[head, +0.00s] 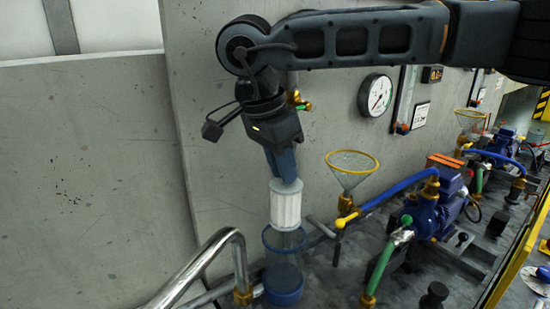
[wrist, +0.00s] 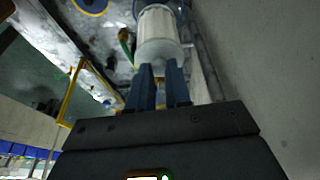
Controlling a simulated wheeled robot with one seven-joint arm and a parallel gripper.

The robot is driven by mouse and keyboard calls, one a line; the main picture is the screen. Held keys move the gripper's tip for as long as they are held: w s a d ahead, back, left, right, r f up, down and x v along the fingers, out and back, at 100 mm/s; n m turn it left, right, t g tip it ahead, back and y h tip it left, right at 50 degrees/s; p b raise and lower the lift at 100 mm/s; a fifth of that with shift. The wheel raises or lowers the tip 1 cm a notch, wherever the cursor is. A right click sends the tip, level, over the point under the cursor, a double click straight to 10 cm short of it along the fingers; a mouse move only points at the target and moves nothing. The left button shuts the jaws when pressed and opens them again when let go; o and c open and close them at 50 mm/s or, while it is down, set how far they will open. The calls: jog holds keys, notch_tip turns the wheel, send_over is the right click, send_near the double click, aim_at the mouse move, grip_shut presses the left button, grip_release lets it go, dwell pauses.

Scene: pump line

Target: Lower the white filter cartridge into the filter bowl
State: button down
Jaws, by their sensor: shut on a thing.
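The white filter cartridge (head: 285,205) is a pleated cylinder, held upright in the head view. My gripper (head: 284,178) is shut on its top end and points down. The clear, blue-rimmed filter bowl (head: 284,275) stands below it, with a blue base. The cartridge's lower end is at or just above the bowl's rim; I cannot tell whether it has entered. In the wrist view the cartridge (wrist: 160,38) extends away from the fingers (wrist: 160,78), and the bowl (wrist: 181,8) shows only partly behind its far end.
A yellow-rimmed mesh funnel (head: 351,168) stands right of the bowl. A blue pump (head: 428,212) with blue and green hoses is further right. A shiny metal pipe (head: 205,262) bends up at the left front. A concrete wall with a round gauge (head: 376,95) stands behind.

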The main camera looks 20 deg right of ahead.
aim_at(281, 184)
jog(key=shift+w+f, duration=0.1)
jog(key=shift+w, duration=0.15)
jog(key=shift+f+b, duration=0.7)
jog(key=shift+f, duration=0.85)
jog(key=shift+f, duration=0.1)
jog(key=shift+f+b, duration=4.65)
jog(key=shift+f, duration=1.45)
jog(key=c, duration=1)
grip_release()
jog(key=shift+c, duration=1.1)
